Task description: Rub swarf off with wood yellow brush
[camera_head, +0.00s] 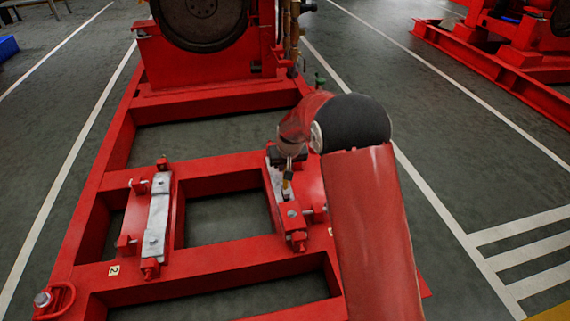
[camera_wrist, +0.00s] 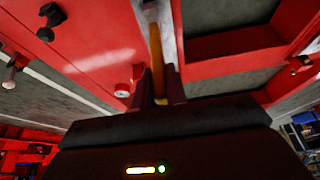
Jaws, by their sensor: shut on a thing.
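My gripper (camera_head: 287,166) is over the right-hand grey metal pad (camera_head: 292,216) on the red base frame (camera_head: 220,249). It is shut on the yellow wooden brush (camera_head: 286,188), which points down at the pad. In the wrist view the brush's yellow handle (camera_wrist: 156,50) stands between the two dark fingers of my gripper (camera_wrist: 160,85). The brush tip is at or very close to the pad; I cannot tell whether it touches. Swarf is too small to make out. My arm hides part of the frame to the right.
A second grey pad (camera_head: 157,220) with bolts lies on the left of the frame. Red blocks and bolts stick up around both pads. A large dark flywheel (camera_head: 200,18) on a red mount stands at the back. Another red frame (camera_head: 500,65) is at the upper right.

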